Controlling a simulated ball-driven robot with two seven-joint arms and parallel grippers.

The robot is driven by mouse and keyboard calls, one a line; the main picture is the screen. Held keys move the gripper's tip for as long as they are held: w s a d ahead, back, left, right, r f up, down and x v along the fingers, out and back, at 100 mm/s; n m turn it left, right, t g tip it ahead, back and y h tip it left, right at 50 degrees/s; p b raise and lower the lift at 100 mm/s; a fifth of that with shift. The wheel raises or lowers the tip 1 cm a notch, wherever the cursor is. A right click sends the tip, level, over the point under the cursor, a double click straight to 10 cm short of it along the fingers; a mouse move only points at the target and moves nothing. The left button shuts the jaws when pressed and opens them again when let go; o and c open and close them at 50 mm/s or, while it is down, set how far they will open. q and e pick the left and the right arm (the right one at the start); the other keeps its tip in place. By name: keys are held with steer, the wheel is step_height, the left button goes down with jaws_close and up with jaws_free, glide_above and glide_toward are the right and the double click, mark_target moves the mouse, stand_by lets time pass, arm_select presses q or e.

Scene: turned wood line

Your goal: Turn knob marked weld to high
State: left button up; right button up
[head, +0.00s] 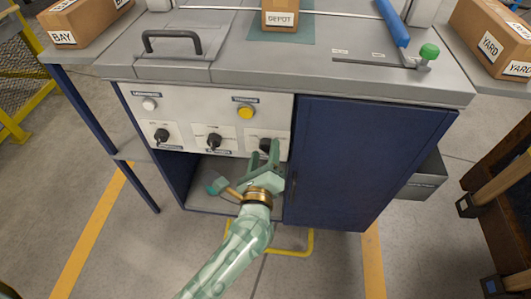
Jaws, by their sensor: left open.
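Three black knobs sit in a row on the white control panel (190,110): a left knob (161,135), a middle knob (214,140) and a right knob (266,145). Each is on a pale plate with small print. I cannot read which one is marked weld, nor the position words. My left gripper (265,156) is open, with its green fingers up at the right knob and partly covering it and its plate. I cannot tell whether the fingers touch the knob. My right gripper is not in view.
A white button (149,104) and a yellow button (245,112) sit above the knobs. A blue cabinet door (365,160) is just right of the gripper. An open shelf (205,190) lies below the panel. The grey worktop (330,75) overhangs it, with a black handle (171,39) and DEPOT box (280,15).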

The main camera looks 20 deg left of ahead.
arm_select(q)
steer(key=shift+w, duration=0.3)
steer(key=c, duration=1)
